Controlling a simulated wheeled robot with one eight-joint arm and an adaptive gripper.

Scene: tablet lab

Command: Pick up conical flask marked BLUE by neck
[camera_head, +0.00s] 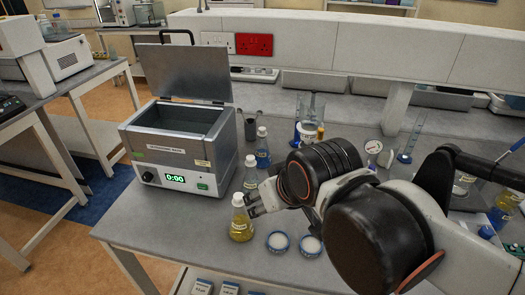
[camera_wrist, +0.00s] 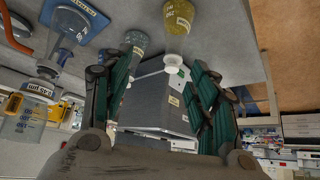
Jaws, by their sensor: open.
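Several flasks with white caps stand along the right side of the ultrasonic bath. The nearest conical flask (camera_head: 241,226) holds yellow liquid; it also shows in the wrist view (camera_wrist: 179,17), its capped neck pointing in between my fingers. Behind it stand a flask with pale bluish contents (camera_head: 251,180) and one with blue liquid (camera_head: 262,155). The flask labels are too small to read, so I cannot tell which is marked BLUE. My gripper (camera_head: 256,202) is open and empty, right beside the yellow flask's neck; it also shows in the wrist view (camera_wrist: 155,80).
The ultrasonic bath (camera_head: 165,180) stands left of the flasks with its lid raised. Two round dishes (camera_head: 294,243) lie on the bench near the front edge. More blue and yellow glassware stands at the right.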

